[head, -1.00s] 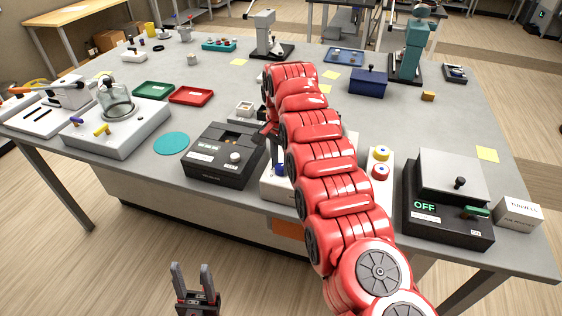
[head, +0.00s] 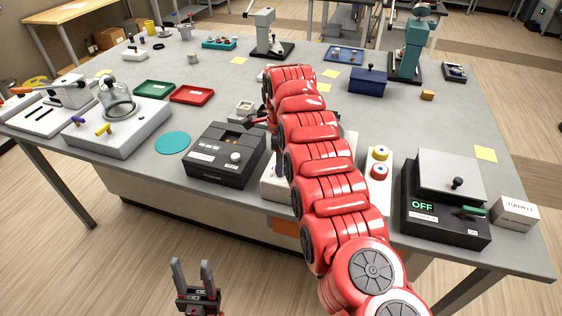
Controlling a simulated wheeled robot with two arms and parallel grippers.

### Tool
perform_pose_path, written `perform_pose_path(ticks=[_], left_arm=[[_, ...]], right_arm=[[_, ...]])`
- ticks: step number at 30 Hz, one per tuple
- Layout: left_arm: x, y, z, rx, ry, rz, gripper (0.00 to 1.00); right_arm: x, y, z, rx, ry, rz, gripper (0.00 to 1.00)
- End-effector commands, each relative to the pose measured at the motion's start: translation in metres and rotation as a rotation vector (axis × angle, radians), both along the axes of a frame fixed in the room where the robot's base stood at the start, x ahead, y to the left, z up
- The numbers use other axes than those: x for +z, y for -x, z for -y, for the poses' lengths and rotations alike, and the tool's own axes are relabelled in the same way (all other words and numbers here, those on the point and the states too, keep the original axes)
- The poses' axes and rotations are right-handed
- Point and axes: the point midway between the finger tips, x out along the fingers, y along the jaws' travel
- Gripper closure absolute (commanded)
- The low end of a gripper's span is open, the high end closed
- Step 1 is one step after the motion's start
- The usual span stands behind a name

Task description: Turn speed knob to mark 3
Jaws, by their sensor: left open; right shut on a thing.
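My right gripper (head: 258,120) shows only in part at the left of my red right wrist, just beyond the black box with a white knob (head: 236,156). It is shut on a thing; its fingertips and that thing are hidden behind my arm. A white device (head: 271,181) stands under my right arm, mostly covered by it. No speed knob or mark 3 can be made out. My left gripper (head: 192,273) is open and empty, low in front of the table, well away from the devices.
A panel with yellow and red buttons (head: 370,199) stands right of my arm. Further right is a black device reading OFF (head: 423,205) with a green handle. Left are a teal disc (head: 172,142), a red tray (head: 191,95) and a green tray (head: 153,90).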

Motion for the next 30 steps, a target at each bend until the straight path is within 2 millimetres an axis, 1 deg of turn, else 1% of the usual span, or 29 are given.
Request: perform_pose_path(ticks=[6,15,21,30], left_arm=[[0.003,0.0,-0.0001,0.0,0.0,0.0,0.5],[0.0049,0.0,0.0,0.0,0.0,0.0,0.5],[0.0054,0.0,0.0,0.0,0.0,0.0,0.5],[0.0055,0.0,0.0,0.0,0.0,0.0,0.5]], right_arm=[[0.0015,-0.0007,0.0002,-0.182,0.0,0.003,1.0],[0.0012,-0.0007,0.0002,-0.361,-0.001,0.002,1.0],[0.001,-0.0007,0.0002,-0.42,0.0,0.003,1.0],[0.0009,-0.0008,0.0002,-0.442,0.0,0.003,1.0]])
